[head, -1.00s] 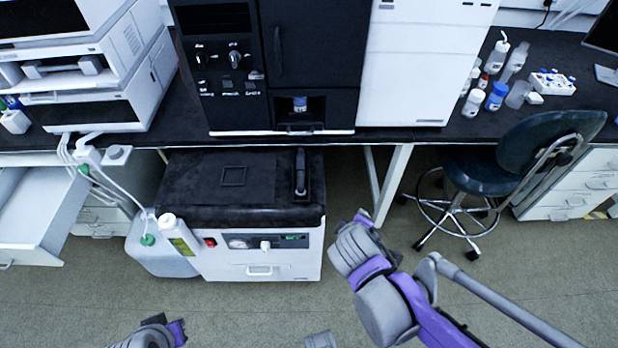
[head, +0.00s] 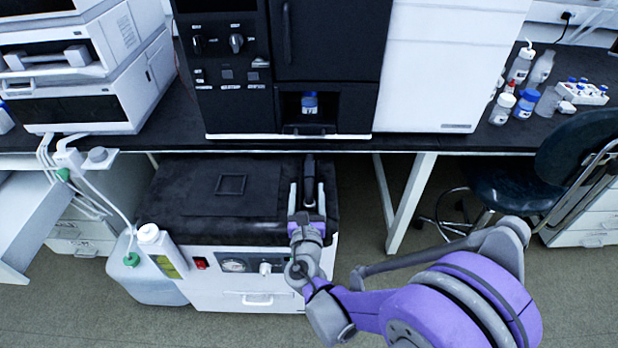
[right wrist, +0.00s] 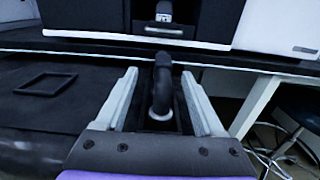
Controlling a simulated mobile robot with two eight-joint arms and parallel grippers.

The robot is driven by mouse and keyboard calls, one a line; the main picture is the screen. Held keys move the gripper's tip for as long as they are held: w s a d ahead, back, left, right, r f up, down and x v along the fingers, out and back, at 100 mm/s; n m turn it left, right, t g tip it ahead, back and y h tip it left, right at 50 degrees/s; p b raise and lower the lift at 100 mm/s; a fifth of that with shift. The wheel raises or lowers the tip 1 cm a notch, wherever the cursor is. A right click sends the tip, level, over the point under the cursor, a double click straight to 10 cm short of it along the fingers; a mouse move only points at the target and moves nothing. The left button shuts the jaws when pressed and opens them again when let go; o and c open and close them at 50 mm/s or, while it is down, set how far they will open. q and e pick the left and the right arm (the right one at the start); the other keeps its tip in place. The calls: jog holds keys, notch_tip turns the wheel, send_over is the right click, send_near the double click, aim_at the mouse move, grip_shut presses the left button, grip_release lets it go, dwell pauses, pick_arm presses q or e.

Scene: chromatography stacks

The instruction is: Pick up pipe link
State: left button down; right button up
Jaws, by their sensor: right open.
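The pipe link is a dark, bent piece (head: 309,172) on the right part of the black top of the low white unit, in the head view. It also shows in the right wrist view (right wrist: 161,85), with a light ring at its near end. My right gripper (head: 307,190) is open, its two pale fingers on either side of the pipe link. In the right wrist view the open fingers (right wrist: 163,97) flank it with gaps on both sides. My left gripper is not in view.
A flat black square frame (head: 231,184) lies left on the white unit's top (head: 190,200). The black bench (head: 440,140) overhangs behind, carrying the black instrument (head: 240,75). A white bottle (head: 160,245) stands at the unit's left. A chair (head: 560,170) is at right.

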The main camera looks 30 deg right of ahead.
aim_at(309, 176)
jog(key=x, duration=0.3)
jog(key=b+x, duration=0.1)
jog(key=x, duration=0.2)
jog(key=shift+w+d+r, duration=0.1)
jog(key=shift+d, duration=0.35)
grip_shut()
